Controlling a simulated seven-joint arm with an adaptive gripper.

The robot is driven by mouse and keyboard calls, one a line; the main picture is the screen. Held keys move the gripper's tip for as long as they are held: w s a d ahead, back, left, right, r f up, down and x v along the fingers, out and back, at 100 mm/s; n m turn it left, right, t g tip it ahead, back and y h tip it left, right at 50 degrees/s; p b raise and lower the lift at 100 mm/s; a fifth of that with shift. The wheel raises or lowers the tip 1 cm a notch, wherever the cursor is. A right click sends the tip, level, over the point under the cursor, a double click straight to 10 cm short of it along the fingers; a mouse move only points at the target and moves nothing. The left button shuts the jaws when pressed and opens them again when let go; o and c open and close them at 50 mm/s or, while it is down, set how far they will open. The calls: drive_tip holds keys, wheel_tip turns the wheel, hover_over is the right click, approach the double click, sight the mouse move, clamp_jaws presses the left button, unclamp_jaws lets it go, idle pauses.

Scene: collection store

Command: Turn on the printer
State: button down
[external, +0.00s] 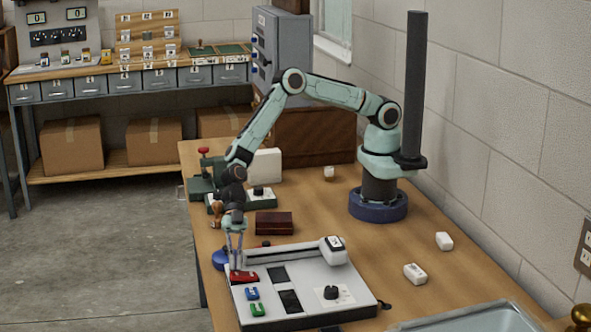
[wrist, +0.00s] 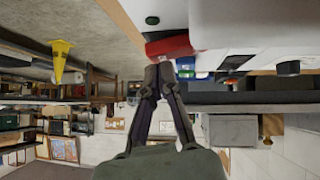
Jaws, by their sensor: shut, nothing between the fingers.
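A light grey machine (external: 300,262), which may be the printer, lies flat at the front of the wooden table. Its left side carries a red rocker switch (external: 245,277), a blue switch (external: 252,294) and a green switch (external: 258,310). A black knob (external: 331,293) sits on its right part. My gripper (external: 236,268) points down, shut and empty, at the red switch. In the wrist view my fingertips (wrist: 160,70) are together, close to the red switch (wrist: 168,46); I cannot tell whether they touch it. The blue switch (wrist: 186,64) and green switch (wrist: 186,74) show just beside them.
A dark red box (external: 274,223) and a green device (external: 262,199) stand behind the machine. White blocks (external: 415,273) lie to its right, near a metal-rimmed tray (external: 470,318). A blue round thing (external: 219,260) is at the machine's left edge. The table's middle right is mostly clear.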

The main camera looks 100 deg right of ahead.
drive_tip(key=shift+w+f, duration=0.1)
drive_tip(key=shift+w+f+m+g, duration=0.15)
drive_tip(key=shift+f+m+g, duration=0.15)
drive_tip(key=shift+f+g, duration=0.15)
drive_tip(key=shift+r, duration=0.1)
drive_tip(key=shift+s+r, duration=0.3)
drive_tip(key=shift+s, duration=0.45)
drive_tip(key=shift+r, duration=0.1)
